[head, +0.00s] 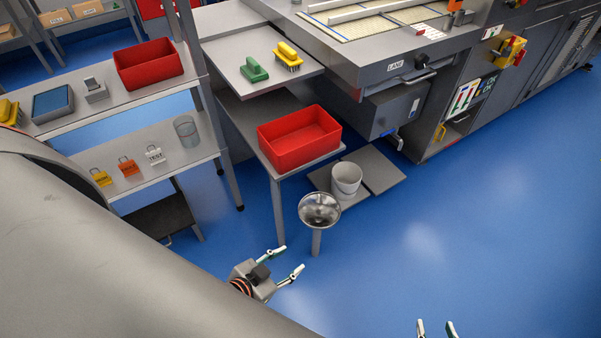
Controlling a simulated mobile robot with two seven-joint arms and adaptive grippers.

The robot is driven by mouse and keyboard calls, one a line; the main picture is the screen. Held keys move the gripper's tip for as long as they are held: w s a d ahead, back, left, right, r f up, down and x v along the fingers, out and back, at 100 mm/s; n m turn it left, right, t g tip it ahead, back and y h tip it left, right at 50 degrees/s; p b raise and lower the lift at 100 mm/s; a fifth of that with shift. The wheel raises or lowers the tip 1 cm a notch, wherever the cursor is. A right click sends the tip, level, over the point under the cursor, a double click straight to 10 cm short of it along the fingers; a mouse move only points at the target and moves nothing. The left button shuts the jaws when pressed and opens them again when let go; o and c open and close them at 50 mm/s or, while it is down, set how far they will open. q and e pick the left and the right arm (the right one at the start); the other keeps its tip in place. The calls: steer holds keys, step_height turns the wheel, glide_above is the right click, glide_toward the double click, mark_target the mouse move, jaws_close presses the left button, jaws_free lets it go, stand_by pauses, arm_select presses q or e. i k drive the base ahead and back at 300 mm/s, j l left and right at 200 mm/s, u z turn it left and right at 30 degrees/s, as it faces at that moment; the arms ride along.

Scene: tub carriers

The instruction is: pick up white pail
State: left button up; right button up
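The white pail (346,180) stands upright on a low grey platform near the floor, just behind a round metal bowl on a post. It looks empty from above. My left gripper (294,260) is open and empty, low in the picture, in front of the bowl and well apart from the pail. My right gripper (436,325) shows only its fingertips at the bottom edge. They are spread apart with nothing between them, far from the pail.
The metal bowl (319,209) stands between my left gripper and the pail. A red tub (299,138) sits on a grey table behind the pail. Shelves with locks and another red tub (148,64) stand at left. The blue floor (480,220) at right is clear.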

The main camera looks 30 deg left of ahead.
mark_target(347, 178)
steer(key=u, duration=0.45)
steer(key=i+l+u, duration=0.1)
steer(key=l, duration=0.25)
steer(key=i+l+u, duration=0.15)
steer(key=i+l, duration=0.2)
steer(key=i+l+u, duration=0.1)
steer(key=l, duration=0.3)
steer(key=i+l+u, duration=0.15)
steer(key=l, duration=0.25)
steer(key=i+l+u, duration=0.1)
steer(key=i+l, duration=0.15)
steer(key=l, duration=0.2)
steer(key=i+l+u, duration=0.15)
steer(key=l, duration=0.25)
steer(key=i+l+u, duration=0.1)
steer(key=l, duration=0.35)
steer(key=i+l+u, duration=0.15)
steer(key=l, duration=0.3)
